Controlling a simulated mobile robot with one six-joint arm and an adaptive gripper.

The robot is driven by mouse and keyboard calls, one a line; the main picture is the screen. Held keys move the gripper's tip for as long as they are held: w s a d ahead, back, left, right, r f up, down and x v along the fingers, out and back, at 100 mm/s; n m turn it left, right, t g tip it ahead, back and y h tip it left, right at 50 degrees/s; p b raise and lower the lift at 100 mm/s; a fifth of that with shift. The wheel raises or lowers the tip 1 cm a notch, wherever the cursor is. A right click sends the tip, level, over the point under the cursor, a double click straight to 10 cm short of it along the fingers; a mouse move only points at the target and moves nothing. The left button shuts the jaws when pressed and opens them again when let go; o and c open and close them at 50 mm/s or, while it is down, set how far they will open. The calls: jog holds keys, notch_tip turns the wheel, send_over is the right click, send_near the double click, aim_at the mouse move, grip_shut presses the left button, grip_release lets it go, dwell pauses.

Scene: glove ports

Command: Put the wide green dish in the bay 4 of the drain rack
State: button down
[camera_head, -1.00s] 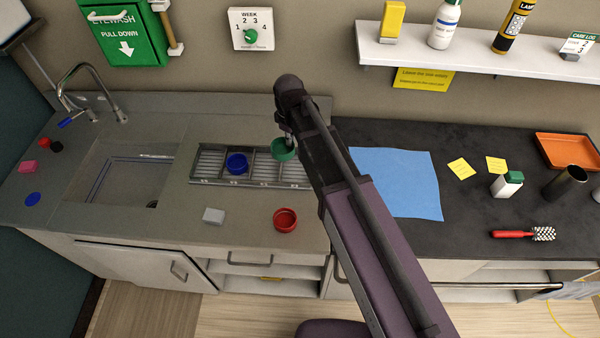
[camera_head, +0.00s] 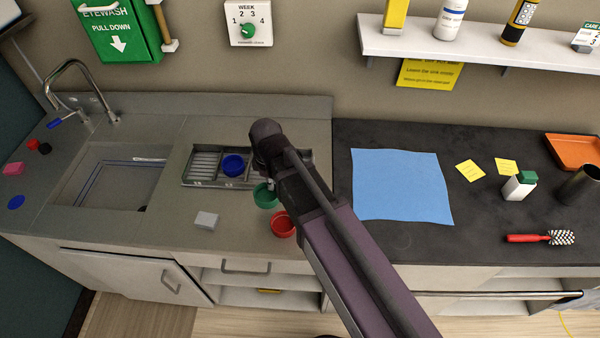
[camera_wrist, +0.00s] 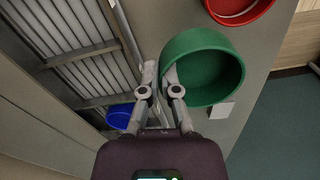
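The wide green dish (camera_head: 265,195) hangs in front of the drain rack, left of my gripper arm. In the wrist view the green dish (camera_wrist: 205,68) has its near wall between my two fingertips (camera_wrist: 161,72), which are close together on its rim. The fingertips are hidden behind my arm in the head view. The drain rack (camera_head: 203,163) lies on the counter left of my arm, which hides its right part. It also shows in the wrist view (camera_wrist: 75,52). A blue dish (camera_head: 233,165) sits in one of its left-middle bays. The bay numbers are too small to read.
A red dish (camera_head: 283,224) stands near the counter's front edge, close to my arm. A pale grey block (camera_head: 206,220) lies left of it. The sink (camera_head: 115,180) is farther left. A blue cloth (camera_head: 400,187) lies on the dark counter to the right.

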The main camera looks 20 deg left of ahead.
jog(key=w+d, duration=0.1)
jog(key=w, duration=0.3)
jog(key=w+d+f+b, duration=0.1)
jog(key=w, duration=0.4)
jog(key=w+d, duration=0.1)
jog(key=w, duration=0.4)
jog(key=shift+w+f, duration=0.2)
jog(key=shift+w, duration=0.45)
jog(key=shift+w+d+f+b, duration=0.1)
jog(key=shift+w+f+b, duration=0.2)
jog(key=shift+b, duration=0.2)
jog(key=shift+s+f+b, duration=0.1)
jog(key=shift+f+b, duration=1.4)
jog(key=shift+f, duration=0.15)
